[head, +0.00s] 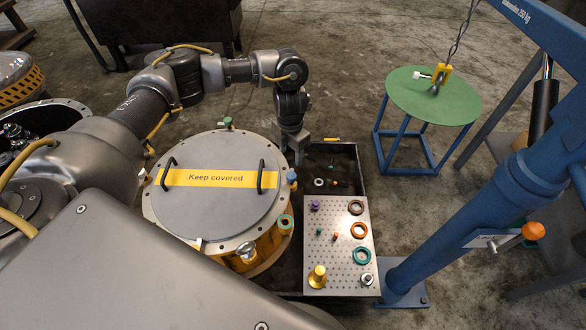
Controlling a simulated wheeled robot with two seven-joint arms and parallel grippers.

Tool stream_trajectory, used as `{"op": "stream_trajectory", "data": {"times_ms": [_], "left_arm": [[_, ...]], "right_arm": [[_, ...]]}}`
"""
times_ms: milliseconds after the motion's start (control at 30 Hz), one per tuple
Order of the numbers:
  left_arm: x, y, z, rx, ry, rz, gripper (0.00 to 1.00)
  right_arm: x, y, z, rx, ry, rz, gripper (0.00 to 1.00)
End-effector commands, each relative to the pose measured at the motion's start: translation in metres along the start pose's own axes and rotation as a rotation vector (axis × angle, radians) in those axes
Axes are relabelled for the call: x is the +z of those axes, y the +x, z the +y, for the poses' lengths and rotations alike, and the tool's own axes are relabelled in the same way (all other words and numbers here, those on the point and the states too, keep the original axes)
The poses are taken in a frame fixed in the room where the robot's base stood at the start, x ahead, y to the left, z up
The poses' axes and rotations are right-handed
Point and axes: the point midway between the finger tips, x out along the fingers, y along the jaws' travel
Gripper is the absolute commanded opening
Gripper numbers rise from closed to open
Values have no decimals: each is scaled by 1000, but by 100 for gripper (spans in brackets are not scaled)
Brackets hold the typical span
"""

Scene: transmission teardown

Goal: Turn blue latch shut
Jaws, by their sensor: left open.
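The blue latch (291,178) sits on the right rim of the round housing, beside the grey lid (215,205) with its yellow "Keep covered" band. Whether it is turned open or shut is too small to tell. My left gripper (299,158) points down just above and behind the blue latch, close to it. It is open, with nothing seen between its fingers. I cannot tell if it touches the latch. My right gripper is out of view.
A green latch (228,123) stands at the lid's back edge. A perforated plate (310,270) with rings and small parts lies in the dark tray (355,170). A blue hoist (450,205) and a green round stool (435,100) stand to the right.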

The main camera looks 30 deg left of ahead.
Motion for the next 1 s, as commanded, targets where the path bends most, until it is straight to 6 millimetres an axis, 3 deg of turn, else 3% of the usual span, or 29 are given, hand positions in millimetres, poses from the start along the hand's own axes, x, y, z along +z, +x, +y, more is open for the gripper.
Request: {"op": "stream_trajectory", "data": {"times_ms": [500,600,1000], "left_arm": [[-1,83,0,-1,-1,2,52],[-1,96,0,-1,-3,1,52],[-1,107,0,-1,-2,-1,52]], "right_arm": [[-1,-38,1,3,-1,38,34],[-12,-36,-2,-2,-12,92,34],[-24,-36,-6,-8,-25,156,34]]}}
